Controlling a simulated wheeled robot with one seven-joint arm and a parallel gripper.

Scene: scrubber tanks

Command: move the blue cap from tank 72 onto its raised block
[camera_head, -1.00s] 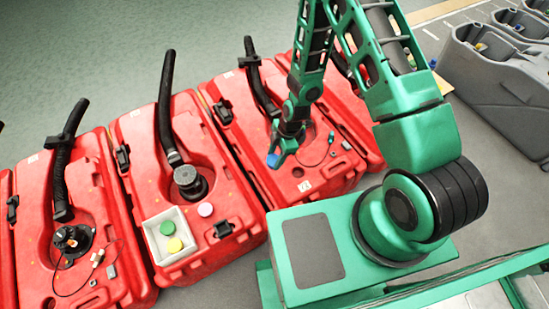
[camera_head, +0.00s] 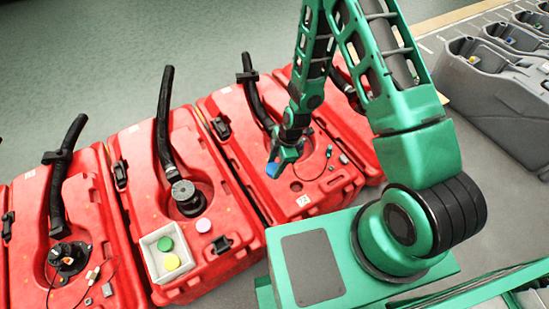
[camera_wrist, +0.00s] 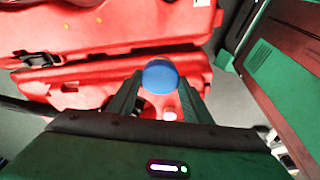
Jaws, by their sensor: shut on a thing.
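My gripper (camera_head: 279,164) is shut on the blue cap (camera_head: 272,170). It holds the cap above the red tank (camera_head: 322,192) right of the middle in the head view. In the wrist view the round blue cap (camera_wrist: 160,76) sits between the two green fingertips, with red tank surface beyond it. A small round dark recess shows on that tank below the gripper in the head view.
Black hoses rise from several tanks. A thin cable lies on the tank under my gripper. Grey tanks (camera_head: 500,90) stand at the right.

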